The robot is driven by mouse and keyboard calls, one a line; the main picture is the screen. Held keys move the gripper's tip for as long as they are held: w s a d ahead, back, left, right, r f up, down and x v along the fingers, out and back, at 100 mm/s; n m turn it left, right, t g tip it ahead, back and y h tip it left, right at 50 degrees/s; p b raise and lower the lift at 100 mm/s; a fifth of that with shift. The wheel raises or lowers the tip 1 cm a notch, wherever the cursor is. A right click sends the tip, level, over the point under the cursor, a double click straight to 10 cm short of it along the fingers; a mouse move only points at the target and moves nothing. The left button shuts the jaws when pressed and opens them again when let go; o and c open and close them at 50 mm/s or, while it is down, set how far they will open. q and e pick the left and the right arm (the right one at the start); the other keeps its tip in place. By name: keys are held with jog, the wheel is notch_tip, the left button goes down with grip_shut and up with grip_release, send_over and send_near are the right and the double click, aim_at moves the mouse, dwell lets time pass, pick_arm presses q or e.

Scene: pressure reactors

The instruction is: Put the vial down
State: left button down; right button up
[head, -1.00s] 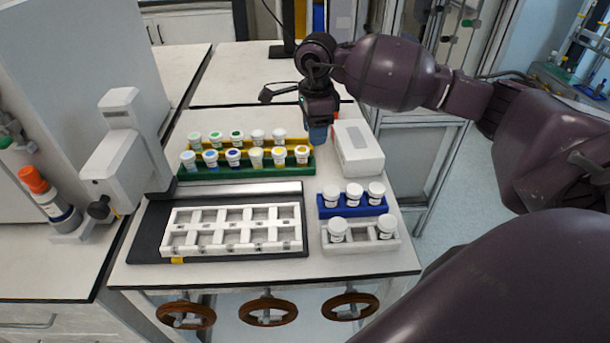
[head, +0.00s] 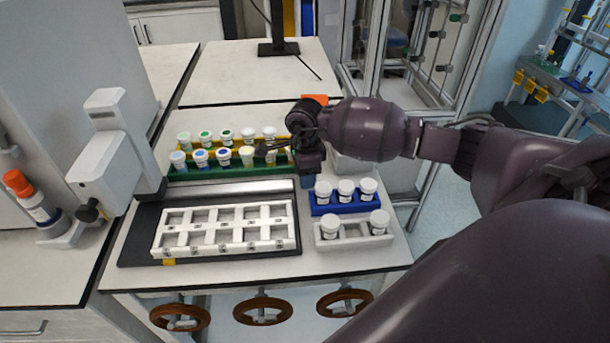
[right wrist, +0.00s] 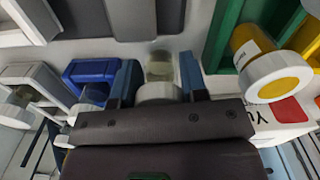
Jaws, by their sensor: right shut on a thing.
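My right gripper (head: 309,182) points down between the green rack and the blue rack. Its blue fingers (right wrist: 158,82) are shut on a vial with a whitish cap (right wrist: 159,92) in the right wrist view. In the head view the held vial is hidden behind the gripper and arm. The blue rack (head: 345,207) holds three white-capped vials. The white rack (head: 354,238) in front of it holds two, with an empty middle place between them. Whether the held vial touches anything below cannot be told. My left gripper is not in view.
The green rack (head: 205,172) and the yellow rack behind it hold several vials. A yellow-capped vial (right wrist: 277,78) sits close right of the gripper in the wrist view. A white tray (head: 226,228) with empty compartments lies on a dark plate. A white box (head: 352,166) is mostly hidden behind my arm.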

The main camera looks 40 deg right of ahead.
jog(key=shift+f, duration=0.2)
jog(key=shift+f, duration=0.2)
jog(key=o, duration=1)
jog(key=shift+c, duration=0.2)
jog(key=shift+r, duration=0.15)
